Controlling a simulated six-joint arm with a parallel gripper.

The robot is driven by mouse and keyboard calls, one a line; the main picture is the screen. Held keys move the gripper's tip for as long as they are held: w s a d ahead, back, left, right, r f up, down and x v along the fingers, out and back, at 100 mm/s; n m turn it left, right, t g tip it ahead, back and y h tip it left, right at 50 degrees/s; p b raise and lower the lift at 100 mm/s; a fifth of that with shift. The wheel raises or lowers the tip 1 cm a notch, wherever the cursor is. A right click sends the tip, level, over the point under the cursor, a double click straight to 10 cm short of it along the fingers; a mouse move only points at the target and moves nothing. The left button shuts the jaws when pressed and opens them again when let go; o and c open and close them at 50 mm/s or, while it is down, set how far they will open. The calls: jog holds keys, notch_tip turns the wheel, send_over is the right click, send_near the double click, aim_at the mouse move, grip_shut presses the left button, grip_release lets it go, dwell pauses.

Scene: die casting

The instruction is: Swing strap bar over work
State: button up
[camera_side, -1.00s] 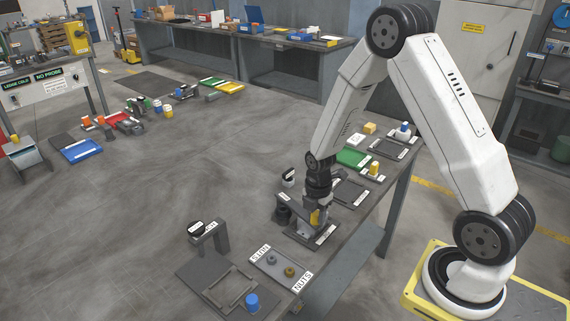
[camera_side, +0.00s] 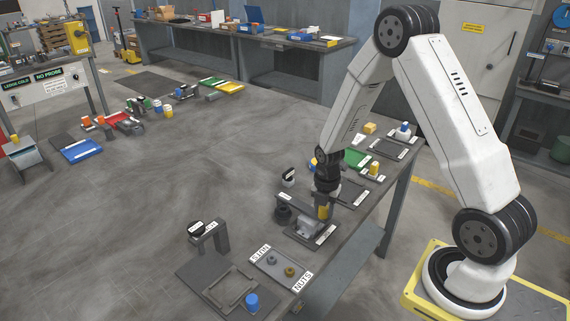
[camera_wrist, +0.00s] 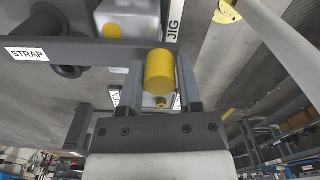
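The strap bar (camera_wrist: 100,50) is a dark bar with a STRAP label, running across the wrist view. In the side view the strap bar (camera_side: 293,201) reaches from a dark round post (camera_side: 283,215) toward my gripper. A yellow knob (camera_wrist: 160,72) stands at its end, also visible in the side view (camera_side: 322,212). My gripper (camera_wrist: 161,82) has its fingers close along both sides of the knob and appears shut on it. The work, a light grey block (camera_wrist: 128,18) with a yellow spot, sits beside the bar; it also shows in the side view (camera_side: 310,228).
The jig plate (camera_side: 301,237) lies under the work. A nuts tray (camera_side: 272,278) and a frame fixture with a blue knob (camera_side: 252,301) are nearer the camera. A dark plate (camera_side: 352,193), a green tray (camera_side: 354,157) and a yellow-topped piece (camera_side: 374,168) lie behind.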

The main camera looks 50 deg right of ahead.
jog(key=o, duration=0.3)
jog(key=shift+r, duration=0.1)
jog(key=shift+r, duration=3.8)
jog(key=shift+s+a+r+m, duration=0.15)
jog(key=shift+a+r+m, duration=0.2)
jog(key=shift+a+m, duration=0.4)
jog(key=s+a+r+m+t, duration=0.1)
jog(key=s+a+m, duration=0.1)
jog(key=a+m, duration=0.2)
jog(key=s+a+r+m, duration=0.2)
jog(key=s+a+m, duration=0.1)
jog(key=m, duration=0.5)
jog(key=s+a+r+m+t, duration=0.1)
jog(key=s+a+r+m, duration=0.1)
jog(key=a+m, duration=0.2)
jog(key=shift+s+a+m+t, duration=0.1)
jog(key=shift+a+m+t, duration=0.1)
jog(key=shift+m, duration=0.55)
jog(key=shift+s+a+m+t, duration=0.1)
jog(key=shift+a+m, duration=0.1)
jog(key=shift+m, duration=0.5)
